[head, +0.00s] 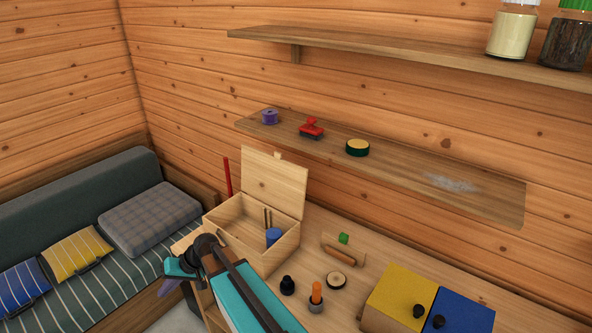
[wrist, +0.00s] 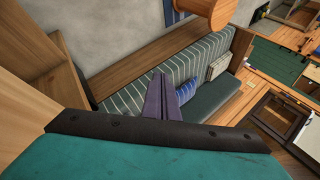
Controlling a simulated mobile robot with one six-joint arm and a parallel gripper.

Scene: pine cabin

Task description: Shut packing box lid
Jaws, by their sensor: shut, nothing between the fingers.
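The pale wooden packing box (head: 233,238) stands on the left end of the bench in the head view. Its lid (head: 274,181) is open, standing up at the back of the box. A blue cylinder (head: 273,236) and thin brown sticks (head: 267,216) show inside. My gripper (head: 170,289) is in front and left of the box, apart from the lid. In the wrist view its purple fingers (wrist: 163,97) are together and empty. They point toward the striped seat. The box is not clearly seen in the wrist view, and my arm hides part of its front in the head view.
A black bottle (head: 287,286), an orange-topped item (head: 316,296), a round wooden disc (head: 336,280) and yellow (head: 398,297) and blue (head: 462,311) boxes stand right of the packing box. A shelf (head: 400,171) runs behind and above. A striped bench seat (head: 110,262) is left.

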